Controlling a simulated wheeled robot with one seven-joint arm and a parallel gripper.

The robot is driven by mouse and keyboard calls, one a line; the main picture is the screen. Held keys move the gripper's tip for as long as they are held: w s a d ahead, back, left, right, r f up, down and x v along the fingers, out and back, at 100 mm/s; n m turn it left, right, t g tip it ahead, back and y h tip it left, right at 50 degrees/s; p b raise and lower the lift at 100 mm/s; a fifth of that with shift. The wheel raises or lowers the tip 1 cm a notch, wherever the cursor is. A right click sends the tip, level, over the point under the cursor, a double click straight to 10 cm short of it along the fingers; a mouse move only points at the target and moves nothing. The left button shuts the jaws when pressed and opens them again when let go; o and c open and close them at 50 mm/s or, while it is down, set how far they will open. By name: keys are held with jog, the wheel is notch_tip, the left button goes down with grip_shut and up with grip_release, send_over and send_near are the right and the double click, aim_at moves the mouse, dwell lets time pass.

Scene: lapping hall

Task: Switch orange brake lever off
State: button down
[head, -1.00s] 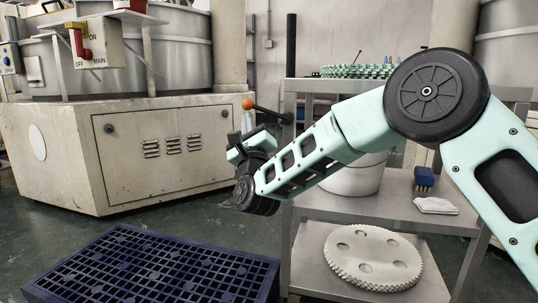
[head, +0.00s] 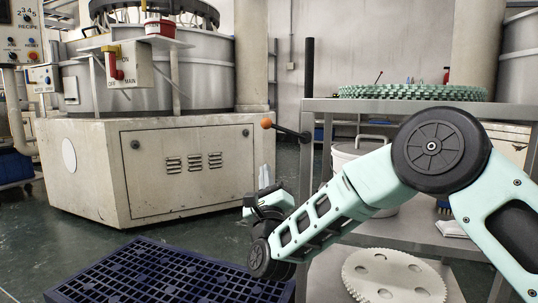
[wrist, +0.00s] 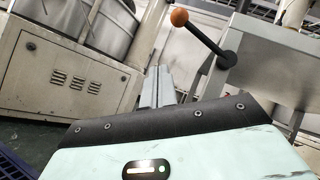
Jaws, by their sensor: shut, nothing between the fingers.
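The brake lever has an orange ball knob (head: 266,124) on a black rod that runs right to a dark pivot on the post of a grey metal rack. In the wrist view the orange knob (wrist: 179,17) is at the top, and its rod slants down right to the pivot at the rack edge. My gripper (head: 264,172) is just below the knob in the head view, pointing up, and does not touch it. In the wrist view the fingers (wrist: 157,75) are together and empty, below and left of the knob.
A large cream machine cabinet (head: 100,180) stands at left, with a red-handled MAIN switch (head: 114,66) above it. A dark blue plastic pallet (head: 170,272) lies on the floor. The rack (head: 440,234) holds green toothed rings and a pale toothed disc (head: 395,278).

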jog(key=shift+s+a+f+p, duration=0.15)
jog(key=shift+s+f+p, duration=0.15)
jog(key=shift+s+f, duration=0.5)
jog(key=shift+s+a+f+p, duration=0.1)
jog(key=shift+s+f+p, duration=0.2)
jog(key=shift+s+f, duration=0.4)
